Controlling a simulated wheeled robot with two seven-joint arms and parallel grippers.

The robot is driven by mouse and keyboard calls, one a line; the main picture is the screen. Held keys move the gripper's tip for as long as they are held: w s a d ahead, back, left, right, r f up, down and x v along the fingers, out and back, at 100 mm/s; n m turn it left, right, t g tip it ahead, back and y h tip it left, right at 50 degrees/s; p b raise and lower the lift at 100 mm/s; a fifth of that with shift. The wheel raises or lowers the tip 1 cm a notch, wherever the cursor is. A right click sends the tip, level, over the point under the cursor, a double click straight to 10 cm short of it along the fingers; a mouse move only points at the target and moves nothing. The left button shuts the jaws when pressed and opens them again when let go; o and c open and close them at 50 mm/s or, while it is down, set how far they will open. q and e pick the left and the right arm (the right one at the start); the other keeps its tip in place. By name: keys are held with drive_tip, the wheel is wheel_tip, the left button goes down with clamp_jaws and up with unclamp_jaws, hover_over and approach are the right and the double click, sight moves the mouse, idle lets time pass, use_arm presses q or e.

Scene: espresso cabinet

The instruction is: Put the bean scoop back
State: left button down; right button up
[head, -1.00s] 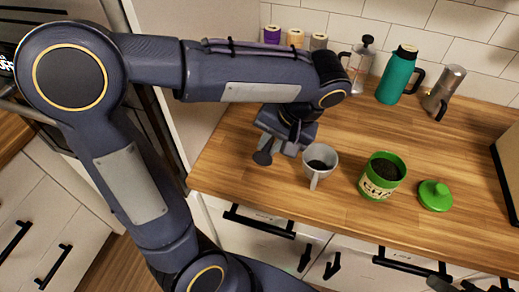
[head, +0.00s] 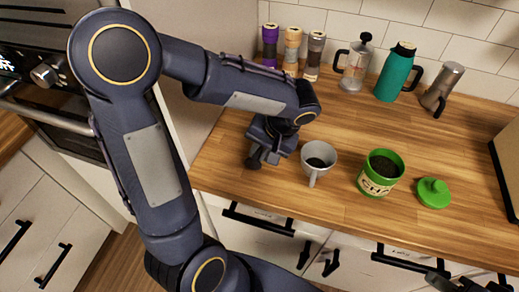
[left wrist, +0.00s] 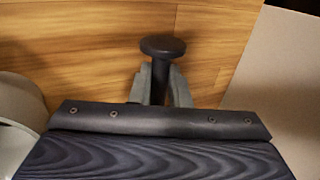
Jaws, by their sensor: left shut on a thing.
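My left gripper (head: 261,157) is shut on a dark piece with a round end, which I take to be the bean scoop (head: 253,163). It is over the left part of the counter, left of the grey mug. In the left wrist view the scoop's round dark end (left wrist: 162,46) and narrow stem show between the grey fingers (left wrist: 160,80). The rest of it is hidden. I cannot tell whether it touches the wood. A green coffee can (head: 381,174) stands open with dark contents; its green lid (head: 433,192) lies to its right. Part of my right gripper (head: 455,284) shows at the bottom right.
The grey mug (head: 318,161) with dark contents stands close right of my left gripper. Several jars (head: 292,50), a French press (head: 354,65), a teal jug (head: 396,74) and a metal pot (head: 443,88) line the back wall. The middle of the counter (head: 350,120) is clear.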

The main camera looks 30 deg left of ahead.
use_arm(q)
drive_tip(key=shift+f, duration=0.2)
drive_tip(key=c, duration=1.4)
unclamp_jaws()
drive_tip(key=shift+o, duration=0.2)
drive_tip(key=s+v, duration=0.1)
drive_tip(key=v, duration=1.1)
drive_tip(key=s+f+t+h, duration=0.1)
drive_tip(key=s+t+h, duration=0.2)
drive_tip(key=s, duration=0.3)
drive_tip(key=s+a+f+t+h, duration=0.1)
drive_tip(key=s+f+t+h, duration=0.1)
drive_tip(key=s+h, duration=0.3)
drive_tip(key=shift+s+a+f+m+t, duration=0.2)
drive_tip(key=shift+s+f+m+t, duration=0.15)
drive_tip(key=shift+s+t, duration=0.45)
drive_tip(key=shift+s, duration=0.1)
